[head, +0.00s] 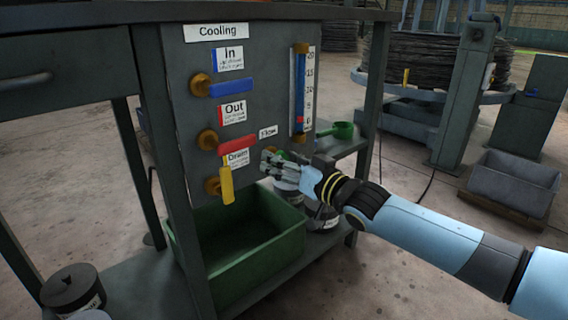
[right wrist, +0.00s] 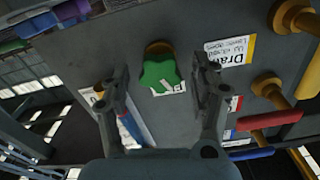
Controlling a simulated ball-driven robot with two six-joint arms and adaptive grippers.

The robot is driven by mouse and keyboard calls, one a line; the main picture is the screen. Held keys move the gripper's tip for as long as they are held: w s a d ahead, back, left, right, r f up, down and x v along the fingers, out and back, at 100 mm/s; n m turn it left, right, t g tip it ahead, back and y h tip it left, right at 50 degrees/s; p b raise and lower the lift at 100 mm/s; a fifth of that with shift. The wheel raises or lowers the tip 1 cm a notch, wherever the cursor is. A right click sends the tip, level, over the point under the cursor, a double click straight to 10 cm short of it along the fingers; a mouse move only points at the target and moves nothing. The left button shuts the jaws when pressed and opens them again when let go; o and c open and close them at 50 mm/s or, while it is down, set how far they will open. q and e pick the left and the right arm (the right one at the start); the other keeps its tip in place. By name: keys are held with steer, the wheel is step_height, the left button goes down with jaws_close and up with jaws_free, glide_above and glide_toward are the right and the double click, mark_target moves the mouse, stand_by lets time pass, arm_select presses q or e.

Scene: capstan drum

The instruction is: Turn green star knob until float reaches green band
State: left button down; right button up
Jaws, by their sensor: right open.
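The green star knob (right wrist: 160,74) sits on a brass stem on the grey panel. In the right wrist view it lies between the two open fingers of my right gripper (right wrist: 161,84), with a gap on each side. In the head view my right gripper (head: 268,166) is at the panel below the Flow label (head: 268,132) and hides most of the knob. The flow gauge (head: 301,75) is an upright blue tube with a numbered white scale. Its red float (head: 300,119) is near the bottom. I cannot make out the green band. My left gripper is not in view.
Left of the knob are a blue lever (head: 231,87), a red lever (head: 231,145) and a hanging yellow lever (head: 227,185). A green bin (head: 276,252) stands below the panel. A green scoop-like thing (head: 342,130) lies on the side shelf.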

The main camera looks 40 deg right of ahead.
steer(key=shift+c, duration=0.5)
steer(key=c, duration=1.1)
